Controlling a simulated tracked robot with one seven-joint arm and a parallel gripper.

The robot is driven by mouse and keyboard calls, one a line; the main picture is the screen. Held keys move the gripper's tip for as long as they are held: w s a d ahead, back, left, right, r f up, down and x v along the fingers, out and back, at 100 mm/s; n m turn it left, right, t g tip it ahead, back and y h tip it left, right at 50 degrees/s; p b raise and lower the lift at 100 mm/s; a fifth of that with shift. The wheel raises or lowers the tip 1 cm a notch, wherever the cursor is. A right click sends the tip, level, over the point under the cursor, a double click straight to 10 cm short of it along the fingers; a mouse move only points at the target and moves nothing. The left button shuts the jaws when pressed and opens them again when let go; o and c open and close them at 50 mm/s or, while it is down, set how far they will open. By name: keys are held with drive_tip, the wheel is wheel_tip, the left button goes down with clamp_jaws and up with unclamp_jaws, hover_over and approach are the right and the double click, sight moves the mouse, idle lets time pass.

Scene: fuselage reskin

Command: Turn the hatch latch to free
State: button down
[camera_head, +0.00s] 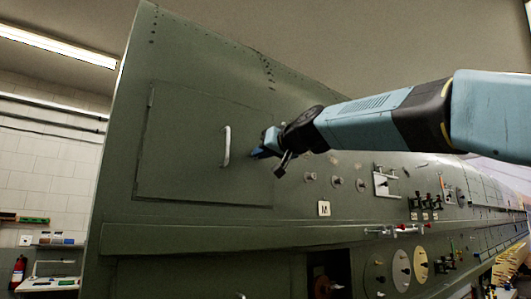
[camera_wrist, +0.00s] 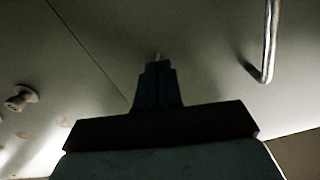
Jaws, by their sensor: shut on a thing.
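The hatch (camera_head: 185,130) is a square green panel set in the green fuselage wall. A pale bar handle (camera_head: 227,147) stands upright on it and also shows at the upper right of the wrist view (camera_wrist: 270,45). My gripper (camera_head: 260,153) is at the hatch's right edge, to the right of the handle. In the wrist view its dark fingers (camera_wrist: 158,82) are together on the latch, and only a small pale tip of the latch (camera_wrist: 157,56) shows beyond them. The rest of the latch is hidden, so I cannot tell its angle.
Several round knobs (camera_head: 337,182) sit on the wall right of the hatch; one shows at left in the wrist view (camera_wrist: 20,98). An "M" placard (camera_head: 324,208) is below them. Open floor space lies left.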

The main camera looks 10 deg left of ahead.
drive_tip(key=shift+a+f+n, duration=0.1)
drive_tip(key=shift+f+n, duration=0.05)
drive_tip(key=shift+n, duration=0.5)
drive_tip(key=shift+a+f+n, duration=0.1)
drive_tip(key=shift+f+n, duration=0.05)
drive_tip(key=shift+n, duration=0.5)
drive_tip(key=c, duration=1.5)
unclamp_jaws()
drive_tip(key=shift+w, duration=0.15)
drive_tip(key=shift+o, duration=1)
drive_tip(key=shift+d+r, duration=0.1)
drive_tip(key=shift+r, duration=0.05)
drive_tip(key=shift+d, duration=0.1)
drive_tip(key=v, duration=1.3)
drive_tip(key=shift+s+d, duration=0.2)
drive_tip(key=shift+s, duration=0.15)
